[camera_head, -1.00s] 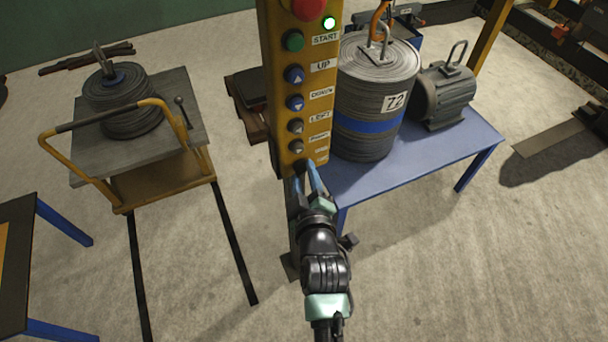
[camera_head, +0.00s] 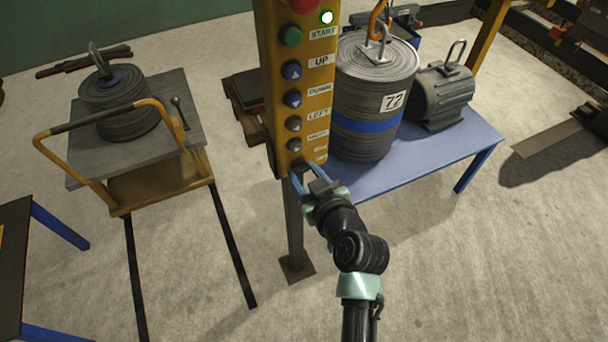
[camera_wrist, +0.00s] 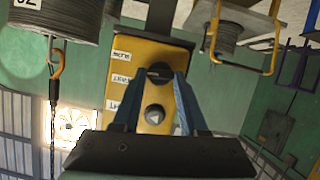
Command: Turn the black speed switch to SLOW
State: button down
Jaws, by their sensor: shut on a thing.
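The yellow control box (camera_head: 290,88) hangs upright on a grey post in the head view, and its lower end shows in the wrist view (camera_wrist: 178,57). The black speed switch (camera_wrist: 159,70) is between my blue fingertips in the wrist view. My gripper (camera_head: 303,169) is at the foot of the box, and its fingers (camera_wrist: 161,77) are shut on the switch from both sides. Small white labels (camera_wrist: 121,80) sit beside the switch, too blurred to read surely. The fingers hide part of the switch, so I cannot tell its exact setting.
Round push buttons (camera_head: 294,123) line the box above the switch. A blue table (camera_head: 415,158) with a large drum (camera_head: 375,95) and a grey motor (camera_head: 443,97) stands close on the right. A yellow cart (camera_head: 165,182) stands left. The floor in front is open.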

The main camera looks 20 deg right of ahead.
jog(key=shift+d+m+y+b, duration=0.2)
jog(key=shift+m+y+b, duration=0.3)
jog(key=shift+m+y, duration=0.75)
jog(key=shift+m, duration=0.35)
jog(key=shift+c, duration=2.2)
grip_release()
jog(key=shift+h, duration=0.25)
jog(key=v, duration=1.3)
jog(key=shift+d, duration=0.1)
